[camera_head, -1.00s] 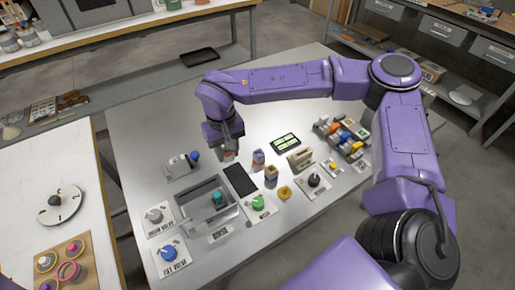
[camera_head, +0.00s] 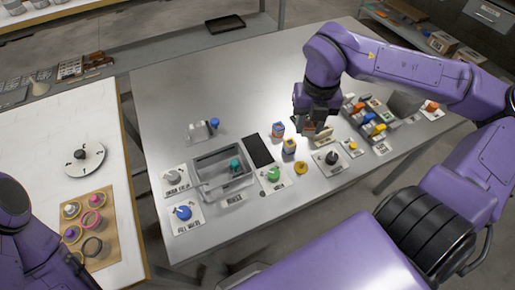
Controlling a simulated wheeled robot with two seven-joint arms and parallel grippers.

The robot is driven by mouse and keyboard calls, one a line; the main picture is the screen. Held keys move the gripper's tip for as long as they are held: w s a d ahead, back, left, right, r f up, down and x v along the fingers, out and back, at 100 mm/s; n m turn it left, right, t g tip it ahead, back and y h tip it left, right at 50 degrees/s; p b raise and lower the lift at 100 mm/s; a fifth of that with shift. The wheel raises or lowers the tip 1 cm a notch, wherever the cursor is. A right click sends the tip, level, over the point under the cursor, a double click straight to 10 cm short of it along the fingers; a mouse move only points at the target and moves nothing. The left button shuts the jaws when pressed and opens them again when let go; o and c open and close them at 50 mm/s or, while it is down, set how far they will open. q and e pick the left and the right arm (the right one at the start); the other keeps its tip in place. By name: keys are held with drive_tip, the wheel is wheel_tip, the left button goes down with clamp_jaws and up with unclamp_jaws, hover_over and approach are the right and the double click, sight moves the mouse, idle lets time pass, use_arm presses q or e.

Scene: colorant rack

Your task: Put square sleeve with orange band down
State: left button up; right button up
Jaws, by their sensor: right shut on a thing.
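My right gripper (camera_head: 314,121) is over the back right part of the metal table. It is shut on a small pale piece (camera_head: 308,128), which I take to be the square sleeve with orange band. The fingers cover most of it, its band is not clear, and I cannot tell whether it touches anything below. A pale stand (camera_head: 324,134) is close beside it. Two small blue-and-orange blocks (camera_head: 278,129) (camera_head: 289,146) stand to the left of the gripper. My left arm shows at the lower left; its dark end (camera_head: 76,262) is too unclear to read.
Colored pieces in a rack (camera_head: 369,118) are close on the right. A black pad (camera_head: 258,151), a grey basin (camera_head: 205,172), a green knob (camera_head: 273,173) and a black knob (camera_head: 331,158) are nearer. The table's back left is clear.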

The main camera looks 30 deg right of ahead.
drive_tip(key=s+a+m, duration=0.1)
drive_tip(key=s+m, duration=0.1)
drive_tip(key=m, duration=0.5)
drive_tip(key=m+b, duration=0.1)
drive_tip(key=b, duration=0.1)
hover_over(257, 150)
wheel_tip(257, 150, down, 10)
wheel_tip(257, 150, down, 3)
drive_tip(key=shift+r, duration=0.15)
drive_tip(key=shift+w+f, duration=0.1)
drive_tip(key=shift+f, duration=0.1)
